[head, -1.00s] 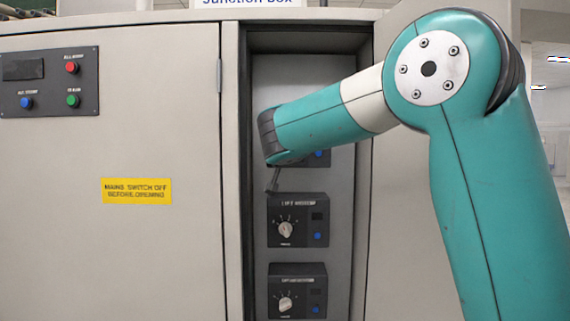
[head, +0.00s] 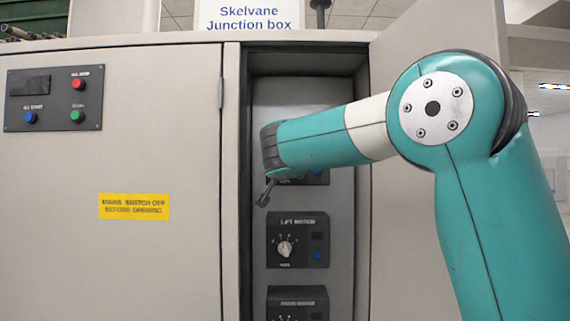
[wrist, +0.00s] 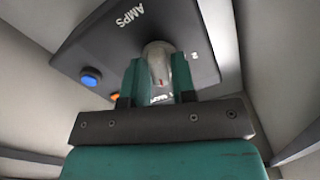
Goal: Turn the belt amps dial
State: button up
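The belt amps dial (wrist: 157,56) is a pale knob with a red mark on a dark panel (wrist: 112,45) in the wrist view. The word AMPS on that panel reads tilted and nearly upside down. My gripper (wrist: 160,70) has its teal fingers on both sides of the knob, with no clear gap seen. In the head view my wrist hides the dial and most of the panel.
A blue button (wrist: 90,78) and an orange light (wrist: 115,96) sit beside the dial. Below, a lift panel (head: 304,224) has its own dial (head: 285,249), with another panel (head: 297,292) lower. Cabinet walls flank the narrow recess. A yellow warning label (head: 134,206) is at left.

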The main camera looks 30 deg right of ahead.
jog(key=shift+o, duration=1.1)
jog(key=b+v, duration=0.4)
jog(key=v, duration=1.3)
jog(key=shift+s+a, duration=0.2)
